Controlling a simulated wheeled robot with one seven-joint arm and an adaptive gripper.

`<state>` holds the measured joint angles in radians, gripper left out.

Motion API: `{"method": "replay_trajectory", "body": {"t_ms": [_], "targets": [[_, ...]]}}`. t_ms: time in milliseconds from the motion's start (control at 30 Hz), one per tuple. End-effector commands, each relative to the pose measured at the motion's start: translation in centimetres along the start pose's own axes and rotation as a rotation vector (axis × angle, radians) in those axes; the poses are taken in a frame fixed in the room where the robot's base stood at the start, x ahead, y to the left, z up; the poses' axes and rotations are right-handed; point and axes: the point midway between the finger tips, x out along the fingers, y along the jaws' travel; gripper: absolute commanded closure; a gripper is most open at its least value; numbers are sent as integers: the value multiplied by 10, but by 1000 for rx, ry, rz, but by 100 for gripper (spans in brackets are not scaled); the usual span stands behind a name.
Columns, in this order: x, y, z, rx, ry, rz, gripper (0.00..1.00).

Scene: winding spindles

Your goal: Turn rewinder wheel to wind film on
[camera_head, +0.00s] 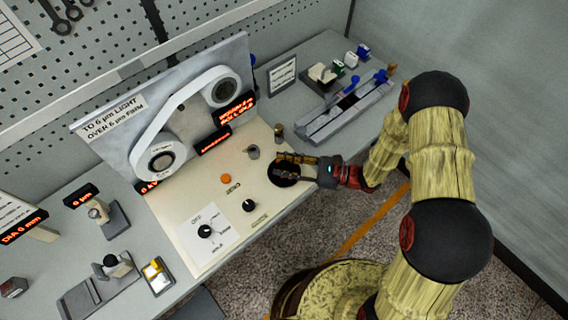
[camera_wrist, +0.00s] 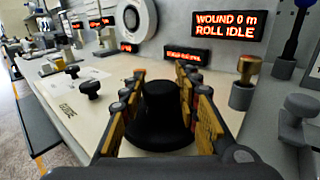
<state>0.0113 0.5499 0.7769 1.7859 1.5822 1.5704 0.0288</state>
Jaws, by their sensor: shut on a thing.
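The rewinder wheel (camera_head: 284,180) is a black disc at the right end of the cream control panel (camera_head: 250,205). In the wrist view its black raised hub (camera_wrist: 163,105) stands between my two fingers. My gripper (camera_head: 290,160) reaches in from the right and is shut on the wheel's hub; it also shows in the wrist view (camera_wrist: 159,74). On the upright board behind, a white film strip runs between an upper reel (camera_head: 222,92) and a lower reel (camera_head: 160,160). A red-lettered display (camera_wrist: 227,25) reads "WOUND 0 m ROLL IDLE".
Black knobs (camera_head: 249,205) and an orange button (camera_head: 226,178) sit on the panel left of the wheel. A brass-topped post (camera_wrist: 242,93) stands close behind my gripper. A grey fixture with blue parts (camera_head: 345,108) lies at the bench's right. Floor is open in front.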

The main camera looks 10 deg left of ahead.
Motion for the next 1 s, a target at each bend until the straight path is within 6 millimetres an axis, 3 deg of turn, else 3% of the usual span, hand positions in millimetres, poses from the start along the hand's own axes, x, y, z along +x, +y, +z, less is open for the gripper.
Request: {"method": "replay_trajectory", "body": {"t_ms": [600,1000], "targets": [[1,3,0,2,2,-523,94],[1,2,0,-1,0,-744,94]]}}
